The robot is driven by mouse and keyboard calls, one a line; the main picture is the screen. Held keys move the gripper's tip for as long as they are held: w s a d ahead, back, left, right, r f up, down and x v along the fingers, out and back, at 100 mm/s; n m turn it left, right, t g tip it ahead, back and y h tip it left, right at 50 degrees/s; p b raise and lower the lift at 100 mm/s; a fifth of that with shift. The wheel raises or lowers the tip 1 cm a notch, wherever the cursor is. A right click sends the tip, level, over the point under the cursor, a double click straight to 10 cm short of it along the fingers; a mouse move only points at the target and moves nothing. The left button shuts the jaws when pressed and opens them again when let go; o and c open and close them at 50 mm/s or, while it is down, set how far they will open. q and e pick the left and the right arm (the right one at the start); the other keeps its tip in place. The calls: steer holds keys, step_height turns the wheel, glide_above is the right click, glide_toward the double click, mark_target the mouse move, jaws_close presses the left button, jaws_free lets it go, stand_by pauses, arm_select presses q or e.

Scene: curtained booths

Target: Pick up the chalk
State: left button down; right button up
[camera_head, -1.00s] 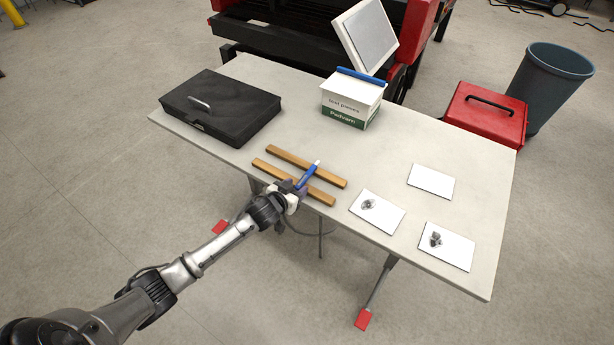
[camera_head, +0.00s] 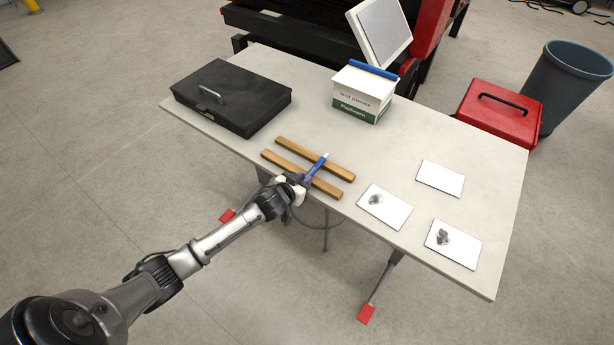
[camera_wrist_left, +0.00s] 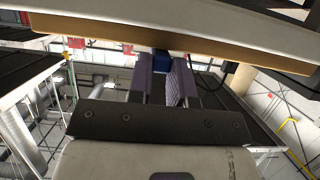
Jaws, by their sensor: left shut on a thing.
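The chalk (camera_head: 319,163) is a slim blue stick with a white tip, lying across two wooden strips near the table's front edge. My left gripper (camera_head: 306,180) reaches in from the left and is shut on the near part of the chalk. In the left wrist view the two purple-grey fingers (camera_wrist_left: 168,82) close around a blue piece of the chalk (camera_wrist_left: 161,62), just by a wooden strip (camera_wrist_left: 125,35). Whether the chalk touches the strips cannot be told. My right gripper is not in view.
The white table (camera_head: 300,100) holds a black case (camera_head: 232,97), a white and green box (camera_head: 362,92), and white cards (camera_head: 440,178), two with grey lumps on them. The wooden strips (camera_head: 315,158) lie parallel. A red toolbox (camera_head: 498,112) and a bin (camera_head: 565,85) stand beyond the right end.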

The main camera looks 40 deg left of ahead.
arm_select(q)
steer(key=r, duration=0.2)
steer(key=d+r, duration=0.1)
steer(key=r, duration=0.1)
steer(key=shift+r+p, duration=0.3)
steer(key=d+r, duration=0.6)
steer(key=d, duration=0.4)
steer(key=shift+s+d, duration=0.2)
steer(key=shift+d, duration=0.1)
steer(key=shift+r, duration=0.1)
